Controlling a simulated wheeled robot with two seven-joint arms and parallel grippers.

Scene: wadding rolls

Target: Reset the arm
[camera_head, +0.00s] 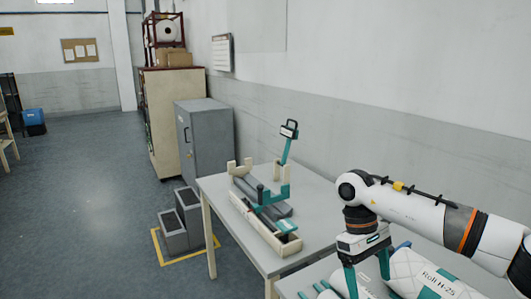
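My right arm comes in from the right, and its gripper (367,273) points down low in the picture. Its two teal fingers are apart, over white rolls at the near table. One white roll (430,274) marked "Roll H-25" lies just right of the fingers. Part of another white roll shows at and behind the left finger. Nothing clearly shows clamped between the fingers, though the tips are partly hidden against the rolls. My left arm and gripper are not in view.
A grey table (328,222) holds a cream and teal fixture (262,222) with grey bars and an upright teal post. A grey cabinet (205,142) and grey bins (176,235) stand on the left. The wall runs behind the table; open floor lies left.

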